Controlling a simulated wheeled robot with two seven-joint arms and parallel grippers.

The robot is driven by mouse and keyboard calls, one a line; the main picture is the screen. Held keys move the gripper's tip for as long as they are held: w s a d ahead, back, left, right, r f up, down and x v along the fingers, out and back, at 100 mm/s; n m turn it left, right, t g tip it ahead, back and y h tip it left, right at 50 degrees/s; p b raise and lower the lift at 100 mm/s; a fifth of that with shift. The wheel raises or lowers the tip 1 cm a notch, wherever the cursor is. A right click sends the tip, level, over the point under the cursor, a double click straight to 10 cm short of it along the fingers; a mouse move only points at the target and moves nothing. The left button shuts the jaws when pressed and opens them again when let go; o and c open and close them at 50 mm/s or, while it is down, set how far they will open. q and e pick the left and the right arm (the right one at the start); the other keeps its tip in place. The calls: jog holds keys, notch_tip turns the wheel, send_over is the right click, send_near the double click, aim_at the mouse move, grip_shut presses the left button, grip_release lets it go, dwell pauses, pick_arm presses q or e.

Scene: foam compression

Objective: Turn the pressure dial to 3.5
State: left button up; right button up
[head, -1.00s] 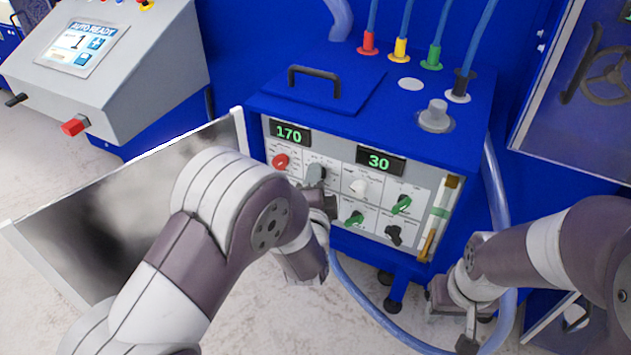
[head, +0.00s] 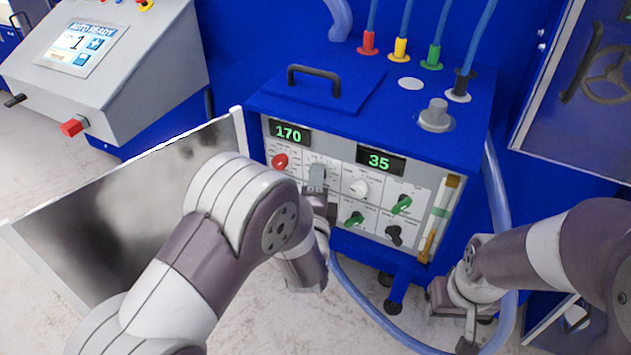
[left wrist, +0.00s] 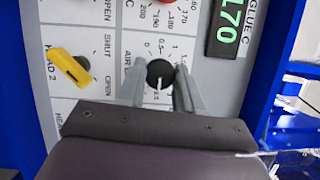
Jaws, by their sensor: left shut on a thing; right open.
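The black pressure dial (left wrist: 160,74) shows in the left wrist view, on a grey panel with a printed scale around it. Its white pointer line points down in that picture. My left gripper (left wrist: 161,80) is shut on the dial, one finger on each side. In the head view my left gripper (head: 316,192) is at the panel and hides the dial. The right green display (head: 381,160) of the blue machine reads 35; the left display (head: 289,133) reads 170. My right gripper (head: 455,303) is open and empty, low at the right, away from the panel.
An open framed panel (head: 130,195) stands left of the machine.

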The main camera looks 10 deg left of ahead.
pick_arm(q)
jog(key=o, duration=1)
jog(key=shift+d, duration=0.1)
jog(key=shift+o, duration=0.2)
jog(key=s, duration=1.2)
jog(key=shift+s+d+f+b, duration=0.25)
jog(key=shift+s+b, duration=0.1)
jog(key=shift+b, duration=0.05)
